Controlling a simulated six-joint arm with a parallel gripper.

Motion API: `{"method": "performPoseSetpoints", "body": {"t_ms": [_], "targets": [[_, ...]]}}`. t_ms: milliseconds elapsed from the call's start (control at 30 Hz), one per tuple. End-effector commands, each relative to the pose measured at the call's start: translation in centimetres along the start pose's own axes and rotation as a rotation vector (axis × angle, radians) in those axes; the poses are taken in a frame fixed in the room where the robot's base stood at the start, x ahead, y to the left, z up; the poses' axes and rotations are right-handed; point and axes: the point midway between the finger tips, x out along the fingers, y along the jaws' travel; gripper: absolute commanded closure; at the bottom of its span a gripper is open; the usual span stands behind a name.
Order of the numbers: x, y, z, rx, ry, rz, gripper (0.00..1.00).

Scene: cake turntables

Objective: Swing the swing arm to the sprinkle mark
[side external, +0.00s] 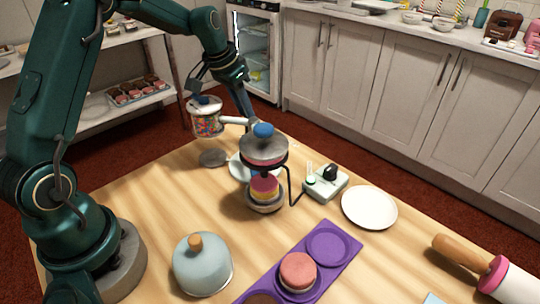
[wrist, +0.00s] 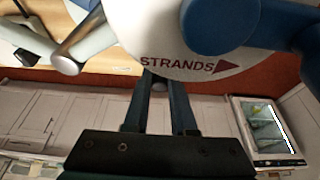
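The stand (side external: 263,150) has a grey round top with a blue knob (side external: 263,130), above a small layered cake (side external: 264,188). A pale swing arm (side external: 232,121) reaches left from near the knob to a jar of coloured sprinkles (side external: 206,125). My gripper (side external: 246,114) points down just behind the arm and knob. In the wrist view its two blue fingers (wrist: 160,82) stand a narrow gap apart. No sprinkle mark is readable.
A small white device with a black knob (side external: 328,177) stands right of the stand, near a white plate (side external: 369,208). A domed cover (side external: 203,266), purple tray (side external: 334,270) and rolling pin (side external: 490,275) occupy the front. A grey disc (side external: 213,158) lies below the jar.

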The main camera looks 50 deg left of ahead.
Motion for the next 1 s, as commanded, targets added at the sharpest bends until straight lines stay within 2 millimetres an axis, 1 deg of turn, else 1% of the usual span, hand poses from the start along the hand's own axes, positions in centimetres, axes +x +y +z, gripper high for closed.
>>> {"method": "performPoseSetpoints", "body": {"t_ms": [367,733,1000], "targets": [[0.0,0.0,-0.1,0.000,0.001,-0.001,1.00],[0.5,1.5,-1.8,0.003,0.002,0.001,1.00],[0.7,1.9,-2.2,0.000,0.003,0.000,1.00]]}}
